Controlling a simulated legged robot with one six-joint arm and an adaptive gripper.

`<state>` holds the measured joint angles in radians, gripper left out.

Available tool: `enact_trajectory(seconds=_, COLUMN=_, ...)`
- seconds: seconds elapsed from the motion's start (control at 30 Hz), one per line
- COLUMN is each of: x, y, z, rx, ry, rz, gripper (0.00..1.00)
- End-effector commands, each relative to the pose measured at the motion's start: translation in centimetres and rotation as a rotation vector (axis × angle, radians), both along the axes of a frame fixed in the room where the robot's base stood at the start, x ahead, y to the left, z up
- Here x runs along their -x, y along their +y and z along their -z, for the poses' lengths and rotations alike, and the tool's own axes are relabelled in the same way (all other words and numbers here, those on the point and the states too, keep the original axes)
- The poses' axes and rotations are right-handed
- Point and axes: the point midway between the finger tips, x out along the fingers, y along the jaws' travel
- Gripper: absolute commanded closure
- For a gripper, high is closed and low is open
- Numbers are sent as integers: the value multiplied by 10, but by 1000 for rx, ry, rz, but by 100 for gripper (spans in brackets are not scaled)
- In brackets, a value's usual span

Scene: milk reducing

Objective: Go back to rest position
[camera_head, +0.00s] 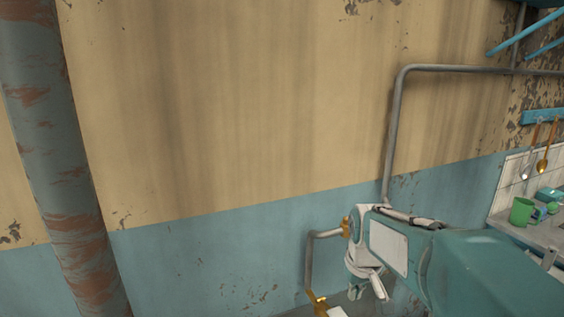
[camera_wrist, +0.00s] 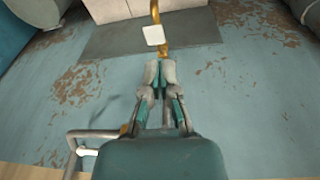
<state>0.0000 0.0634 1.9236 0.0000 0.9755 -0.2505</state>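My gripper (camera_wrist: 160,72) shows in the middle of the wrist view, with grey fingertips and teal linkages. Its fingertips are close together and I see nothing between them. In the head view my gripper (camera_head: 367,290) is at the lower right, in front of the blue lower wall, with my teal arm reaching in from the right. It appears to hang free of the wall and pipes, though its exact distance cannot be told.
A grey wall pipe (camera_head: 392,130) bends down behind my arm. A brass pipe (camera_wrist: 156,15) with a white square piece (camera_wrist: 154,35) lies beyond my fingertips. A thick rusty pipe (camera_head: 50,140) stands left. A green cup (camera_head: 521,212) sits on a counter at right.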

Motion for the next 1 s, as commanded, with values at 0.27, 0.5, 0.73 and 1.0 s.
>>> enact_trajectory(seconds=0.27, x=77, y=0, z=-38, rx=-20, ry=-115, rz=85, gripper=100)
enact_trajectory(seconds=0.5, x=143, y=0, z=-47, rx=-46, ry=-208, rz=157, gripper=100)
enact_trajectory(seconds=0.73, x=193, y=0, z=-40, rx=-73, ry=-288, rz=217, gripper=100)
enact_trajectory(seconds=1.0, x=208, y=0, z=-35, rx=-83, ry=-311, rz=239, gripper=100)
